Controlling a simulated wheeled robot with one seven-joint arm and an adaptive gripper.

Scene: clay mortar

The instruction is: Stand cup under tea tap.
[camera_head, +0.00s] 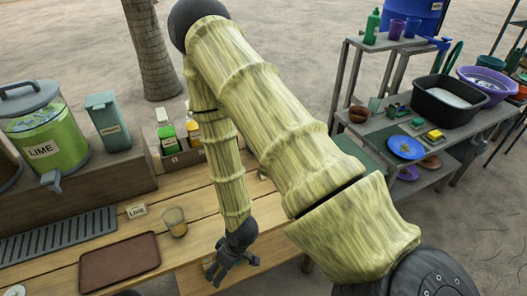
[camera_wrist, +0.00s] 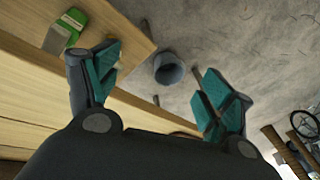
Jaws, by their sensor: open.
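Part of a brown vessel (camera_head: 7,168) is cut off at the left edge; no tap marked tea is readable. My gripper (camera_head: 225,275) is right of the cup, apart from it, near the table's right end. In the wrist view my gripper (camera_wrist: 160,90) is open and empty.
A brown tray (camera_head: 120,262) lies on the table in front of the cup. A teal bin (camera_head: 108,121) and a bottle caddy (camera_head: 180,145) stand behind. A wash rack (camera_head: 380,130) is at right. A grey bucket (camera_wrist: 169,69) is on the ground.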

